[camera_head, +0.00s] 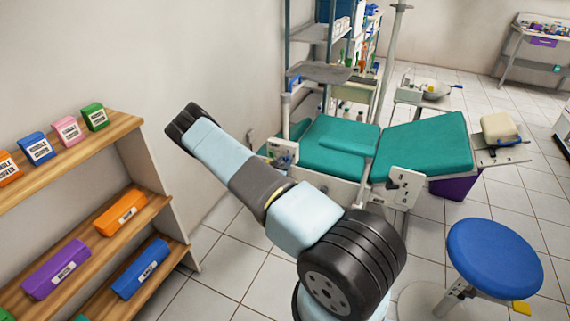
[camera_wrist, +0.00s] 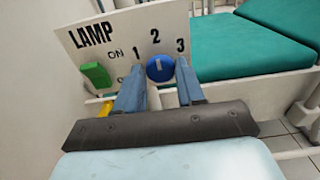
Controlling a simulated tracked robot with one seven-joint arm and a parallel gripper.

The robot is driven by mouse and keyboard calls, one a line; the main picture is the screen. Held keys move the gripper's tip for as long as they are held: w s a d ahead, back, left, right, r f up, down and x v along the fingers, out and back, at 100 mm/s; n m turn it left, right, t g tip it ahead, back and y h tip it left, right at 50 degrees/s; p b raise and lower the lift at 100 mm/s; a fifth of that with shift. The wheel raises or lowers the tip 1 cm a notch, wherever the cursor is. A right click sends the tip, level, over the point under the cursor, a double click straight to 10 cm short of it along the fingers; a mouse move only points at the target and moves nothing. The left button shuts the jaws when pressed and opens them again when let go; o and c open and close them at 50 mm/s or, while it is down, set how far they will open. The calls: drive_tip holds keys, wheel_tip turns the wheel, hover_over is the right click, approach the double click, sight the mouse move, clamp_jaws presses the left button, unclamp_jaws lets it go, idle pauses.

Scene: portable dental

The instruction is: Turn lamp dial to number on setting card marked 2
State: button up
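The lamp panel (camera_wrist: 84,54) is a pale plate marked LAMP, with ON and the numbers 1, 2 and 3. Its blue round dial (camera_wrist: 160,68) sits below the 2 and bears a small pale mark, too small to read its direction surely. A green switch (camera_wrist: 96,75) is at the left. My gripper (camera_wrist: 160,72) has its blue fingers apart, one on each side of the dial; I cannot tell whether they touch it. In the head view the panel (camera_head: 283,152) stands beyond my arm, and my gripper is hidden there. I can make out no setting card marked 2.
A teal dental chair (camera_head: 425,145) stands right of the panel, with another small marked panel (camera_head: 405,186) on its side. A blue stool (camera_head: 494,257) is at the right. A wooden shelf (camera_head: 80,165) with labelled boxes is at the left. Tiled floor lies open between.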

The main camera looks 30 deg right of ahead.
drive_tip(key=o, duration=0.4)
drive_tip(key=v, duration=1.3)
drive_tip(key=shift+s+a, duration=0.2)
drive_tip(key=shift+a, duration=0.15)
